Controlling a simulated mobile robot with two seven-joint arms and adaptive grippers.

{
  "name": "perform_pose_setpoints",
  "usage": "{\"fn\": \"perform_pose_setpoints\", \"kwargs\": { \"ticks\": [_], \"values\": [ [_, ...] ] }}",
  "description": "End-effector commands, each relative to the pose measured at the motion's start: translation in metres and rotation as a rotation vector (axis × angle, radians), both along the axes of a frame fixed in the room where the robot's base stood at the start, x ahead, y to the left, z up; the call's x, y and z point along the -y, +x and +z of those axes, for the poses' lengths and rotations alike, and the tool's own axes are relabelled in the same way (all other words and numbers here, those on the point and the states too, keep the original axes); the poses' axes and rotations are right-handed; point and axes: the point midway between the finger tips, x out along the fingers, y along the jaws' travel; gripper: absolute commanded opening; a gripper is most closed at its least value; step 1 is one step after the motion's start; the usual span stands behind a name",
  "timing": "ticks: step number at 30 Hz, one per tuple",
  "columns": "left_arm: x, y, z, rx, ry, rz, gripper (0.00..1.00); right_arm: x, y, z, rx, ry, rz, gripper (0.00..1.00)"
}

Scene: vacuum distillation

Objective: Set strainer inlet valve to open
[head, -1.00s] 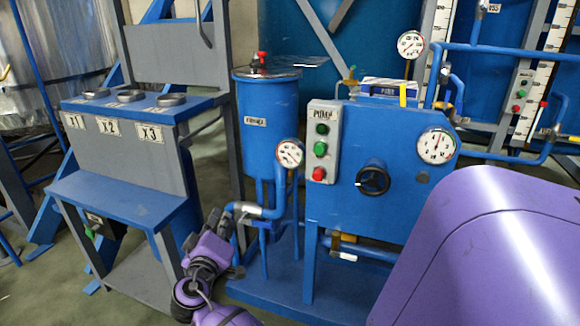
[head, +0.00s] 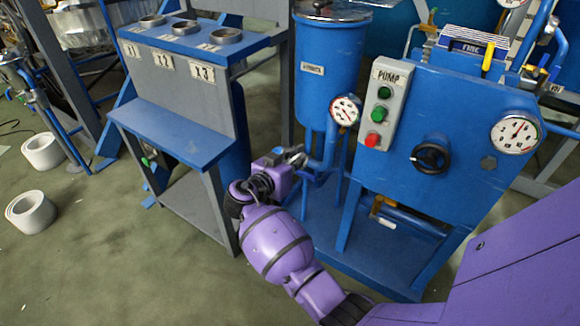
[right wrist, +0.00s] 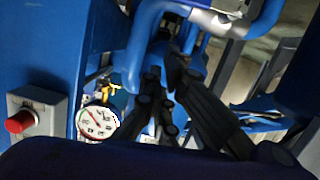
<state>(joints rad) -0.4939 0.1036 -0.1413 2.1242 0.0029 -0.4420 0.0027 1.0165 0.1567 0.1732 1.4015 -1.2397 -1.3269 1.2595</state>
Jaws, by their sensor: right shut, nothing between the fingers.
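The blue strainer vessel (head: 328,75) stands left of the pump panel, with blue pipes below it. My right gripper (head: 298,155) is at the pipe bend under the vessel, beside the left pipe. It is shut and empty. In the right wrist view its dark fingers (right wrist: 168,75) point toward the blue piping. A silver fitting (right wrist: 215,17) on a blue pipe shows at the top there, apart from the fingertips; it may be the inlet valve's body. I cannot make out a valve handle or its setting. My left gripper is not in view.
The blue pump panel (head: 405,170) carries a button box (head: 383,105), a black handwheel (head: 430,157) and a gauge (head: 515,133). A smaller gauge (head: 345,110) sits by the strainer. A grey-blue stand (head: 180,95) is left of my arm. Open floor lies at lower left.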

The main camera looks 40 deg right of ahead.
Motion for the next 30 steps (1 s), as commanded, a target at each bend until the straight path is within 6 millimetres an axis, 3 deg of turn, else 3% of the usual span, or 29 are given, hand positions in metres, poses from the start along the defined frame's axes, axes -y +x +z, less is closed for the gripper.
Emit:
{"fn": "perform_pose_setpoints", "kwargs": {
  "ticks": [4,6,12,25,30],
  "values": [
    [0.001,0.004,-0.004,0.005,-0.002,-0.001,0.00,0.029,0.010,-0.008,-0.002,-0.002,-0.001,0.00],
    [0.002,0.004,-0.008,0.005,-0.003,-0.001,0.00,0.026,0.008,-0.025,-0.007,0.001,0.001,0.00],
    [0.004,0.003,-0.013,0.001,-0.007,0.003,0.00,0.026,0.006,-0.043,-0.003,0.000,0.001,0.00],
    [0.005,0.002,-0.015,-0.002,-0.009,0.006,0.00,0.026,0.006,-0.047,-0.001,0.000,0.001,0.00],
    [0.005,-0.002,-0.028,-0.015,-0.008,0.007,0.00,0.027,0.003,-0.058,0.029,0.014,0.000,0.00]
  ]
}}
